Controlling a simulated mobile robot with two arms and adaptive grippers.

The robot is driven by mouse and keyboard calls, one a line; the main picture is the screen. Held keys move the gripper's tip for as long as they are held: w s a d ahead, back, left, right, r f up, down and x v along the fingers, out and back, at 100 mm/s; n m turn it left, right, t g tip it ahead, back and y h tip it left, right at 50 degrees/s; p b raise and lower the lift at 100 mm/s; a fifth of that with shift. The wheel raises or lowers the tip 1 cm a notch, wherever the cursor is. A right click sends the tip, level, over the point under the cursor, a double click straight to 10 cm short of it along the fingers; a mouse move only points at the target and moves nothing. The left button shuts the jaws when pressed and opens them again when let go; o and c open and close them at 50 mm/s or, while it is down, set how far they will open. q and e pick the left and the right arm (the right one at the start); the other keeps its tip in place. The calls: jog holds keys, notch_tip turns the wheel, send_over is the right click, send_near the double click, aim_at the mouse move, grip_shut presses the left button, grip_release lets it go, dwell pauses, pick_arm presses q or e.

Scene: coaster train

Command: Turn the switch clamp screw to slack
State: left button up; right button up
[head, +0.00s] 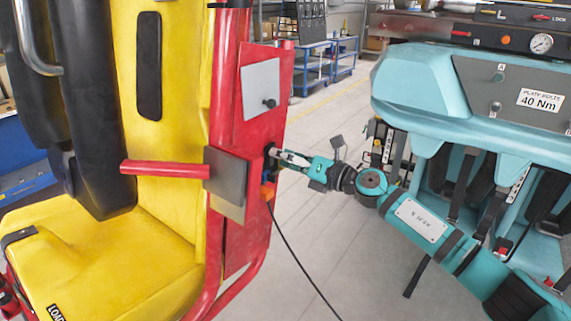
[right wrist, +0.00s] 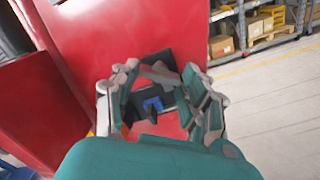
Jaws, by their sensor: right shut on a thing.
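The switch (right wrist: 152,104) is a dark block with a blue part, set in an opening in the red side panel (head: 243,190) of the yellow seat. My right gripper (head: 275,153) reaches in from the right to this opening. In the right wrist view its two fingers (right wrist: 160,72) close around a small grey piece in front of the dark block, which I take to be the clamp screw. The screw is mostly hidden by the fingers, and its turn cannot be read. My left gripper is not in view.
A black cable (head: 293,250) hangs from an orange part (head: 267,192) below the switch. A grey plate (head: 227,183) and a red bar (head: 165,169) stick out nearby. A teal machine (head: 420,90) stands at the right.

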jog(key=n+b, duration=0.3)
jog(key=n, duration=0.2)
jog(key=shift+f, duration=0.2)
jog(key=shift+n+b, duration=0.3)
jog(key=shift+n, duration=0.1)
jog(key=o, duration=0.8)
jog(key=shift+c, duration=0.2)
jog(key=o, duration=0.4)
jog(key=shift+r, duration=0.15)
jog(key=v, duration=1.2)
